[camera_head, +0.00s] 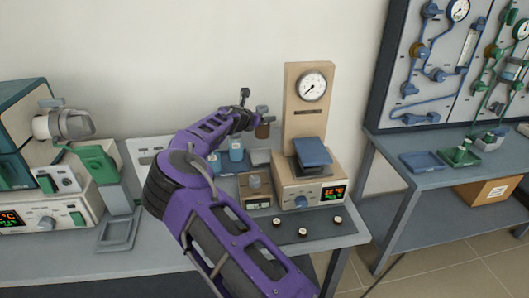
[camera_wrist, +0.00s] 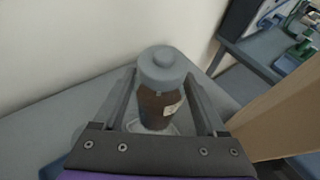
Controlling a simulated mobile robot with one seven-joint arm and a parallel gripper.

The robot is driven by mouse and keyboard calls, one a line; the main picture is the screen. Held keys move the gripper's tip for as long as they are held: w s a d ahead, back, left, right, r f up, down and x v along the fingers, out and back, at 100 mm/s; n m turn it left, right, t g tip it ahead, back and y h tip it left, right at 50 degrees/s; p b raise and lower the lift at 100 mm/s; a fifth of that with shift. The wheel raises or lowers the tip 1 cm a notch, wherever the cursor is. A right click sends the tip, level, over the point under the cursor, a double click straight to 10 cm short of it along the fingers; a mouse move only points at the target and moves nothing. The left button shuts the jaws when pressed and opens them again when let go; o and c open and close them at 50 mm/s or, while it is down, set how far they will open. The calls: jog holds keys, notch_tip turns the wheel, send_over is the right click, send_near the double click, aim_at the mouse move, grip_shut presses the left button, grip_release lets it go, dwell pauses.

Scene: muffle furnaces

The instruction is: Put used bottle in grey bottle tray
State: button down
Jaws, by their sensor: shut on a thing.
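A brown bottle (camera_head: 263,130) with a grey cap and a pale label is held upright between the fingers of my gripper (camera_head: 256,117), above the back of the bench. The bottle (camera_wrist: 158,105) also fills the middle of the wrist view, with a finger on each side. A small grey tray (camera_head: 261,157) lies on the bench below the bottle, just left of the gauge stand. In the wrist view a pale grey shape shows around the bottle's base; I cannot tell whether the bottle touches it.
A beige gauge stand (camera_head: 299,125) rises close on the right. A small boxed device (camera_head: 255,192) and a dark mat (camera_head: 310,224) with small dishes are in front. The furnaces (camera_head: 40,210) are at left.

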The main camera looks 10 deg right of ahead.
notch_tip(320, 180, down, 10)
jog(key=shift+r+b, duration=0.1)
jog(key=shift+b, duration=0.6)
jog(key=shift+f, duration=0.2)
grip_release()
jog(key=shift+s+a+r, duration=0.15)
jog(key=shift+r, duration=0.15)
jog(key=p+v, duration=0.1)
jog(key=v, duration=1)
jog(key=shift+s, duration=0.25)
jog(key=shift+a, duration=0.1)
